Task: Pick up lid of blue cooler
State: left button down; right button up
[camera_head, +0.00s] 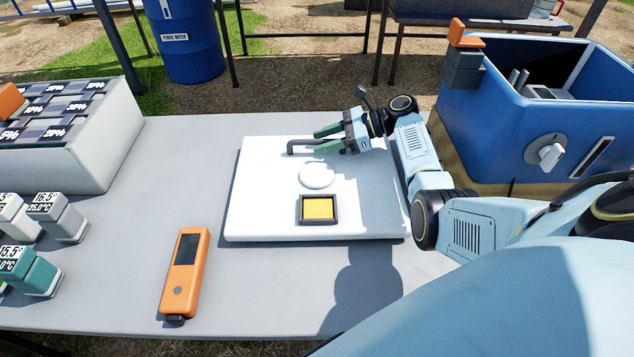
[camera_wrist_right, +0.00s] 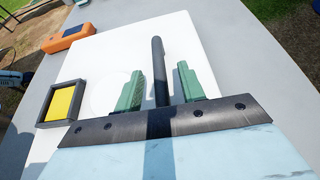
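The white lid (camera_head: 265,190) lies flat on the grey table, with a dark bar handle (camera_head: 299,146) near its far edge, a round white disc and a dark-framed yellow square on top. It fills much of the right wrist view (camera_wrist_right: 190,35). The open blue cooler (camera_head: 490,125) stands to the right of the table. My right gripper (camera_head: 325,139) is low over the lid at the handle. In the right wrist view its green fingers (camera_wrist_right: 162,90) are apart, one on each side of the handle (camera_wrist_right: 158,60), with gaps visible. My left gripper is not in view.
An orange handheld meter (camera_head: 185,270) lies left of the lid. Small sample bottles (camera_head: 58,217) and a white rack (camera_head: 100,145) of labelled blocks occupy the left side. A blue barrel (camera_head: 190,45) stands behind the table. The table around the meter is clear.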

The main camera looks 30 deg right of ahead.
jog(key=shift+c, duration=0.4)
grip_shut()
dwell(0.9)
